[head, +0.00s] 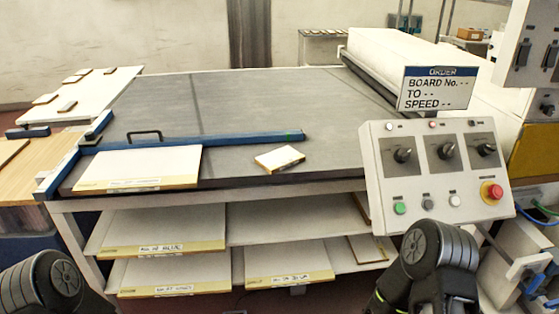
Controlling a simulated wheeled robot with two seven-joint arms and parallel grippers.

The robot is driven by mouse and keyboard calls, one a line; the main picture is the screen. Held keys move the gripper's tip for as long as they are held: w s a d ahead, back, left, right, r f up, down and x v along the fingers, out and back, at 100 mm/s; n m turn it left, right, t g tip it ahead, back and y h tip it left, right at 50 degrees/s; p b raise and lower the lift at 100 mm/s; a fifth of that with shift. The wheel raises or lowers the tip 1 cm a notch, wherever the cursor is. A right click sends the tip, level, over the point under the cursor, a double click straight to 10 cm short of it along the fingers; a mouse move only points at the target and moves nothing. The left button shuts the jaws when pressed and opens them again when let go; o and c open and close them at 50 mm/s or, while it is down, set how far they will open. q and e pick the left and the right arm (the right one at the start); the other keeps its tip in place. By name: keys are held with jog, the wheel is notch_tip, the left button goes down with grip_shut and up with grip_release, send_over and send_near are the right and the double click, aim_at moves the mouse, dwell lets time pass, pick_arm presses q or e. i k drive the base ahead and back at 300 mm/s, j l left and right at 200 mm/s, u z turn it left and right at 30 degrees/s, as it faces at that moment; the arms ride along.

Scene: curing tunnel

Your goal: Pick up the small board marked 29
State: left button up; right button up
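A small white board with a yellowish edge (279,157) lies alone on the grey table surface (240,105), right of the large white board. Several other small boards, such as one with a dark edge (67,106), lie on the white side table at the far left. Only dark rounded links of my two arms show at the bottom left and bottom right; neither gripper is in view.
A large white board (140,165) lies at the table's front left, against a blue rail (220,140) with a black handle. More large boards (165,232) lie on the shelves below. A control panel (435,172) and an order sign (437,88) stand at the right.

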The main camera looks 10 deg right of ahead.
aim_at(278, 160)
jog(key=i+j+u, duration=0.15)
jog(key=i+u, duration=0.15)
jog(key=i, duration=0.15)
jog(key=i+j+u, duration=0.1)
jog(key=i+u, duration=0.2)
jog(key=i, duration=0.15)
